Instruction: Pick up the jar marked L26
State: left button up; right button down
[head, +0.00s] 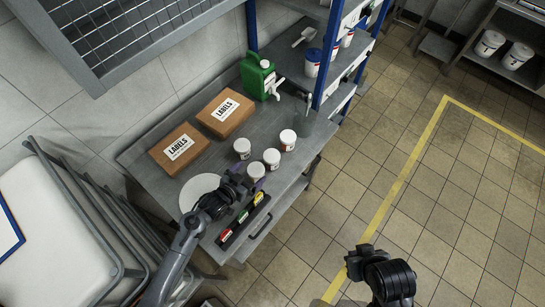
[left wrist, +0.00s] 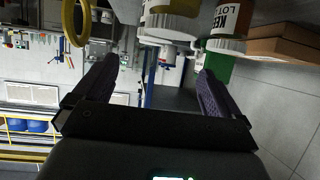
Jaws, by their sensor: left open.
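Several small white lidded jars stand on the grey bench in the head view: a rear-left jar (head: 242,147), a middle jar (head: 272,159), a right jar (head: 288,139) and a front jar (head: 256,171). I cannot read L26 on any of them. My left gripper (head: 250,186) is open and empty, close to the front jar and partly in front of it. In the left wrist view its two fingers (left wrist: 158,78) are spread.
Two brown LABELS boxes (head: 225,112) (head: 180,147) lie at the back left of the bench. A green canister (head: 258,78) stands behind the jars. A white disc (head: 198,190) and a dark tray of coloured items (head: 228,236) lie near the front. A shelf with a blue post (head: 328,55) rises at right.

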pick_arm(q)
jog(key=b, duration=0.5)
send_near(271, 156)
jog(key=shift+w+f+h, duration=0.4)
jog(key=shift+w+f, duration=0.35)
jog(key=shift+f, duration=0.05)
jog(key=shift+w+d+f+b, duration=0.1)
jog(key=shift+w+d+b, duration=0.25)
jog(key=shift+w+b, duration=0.15)
jog(key=b+x, duration=0.4)
jog(key=shift+s+d+f+b, duration=0.1)
jog(key=shift+s+d+b, duration=0.1)
jog(key=shift+b, duration=0.15)
jog(key=shift+w+d+b, duration=0.3)
jog(key=shift+w+b, duration=0.15)
jog(key=shift+b, duration=0.05)
jog(key=c, duration=1.3)
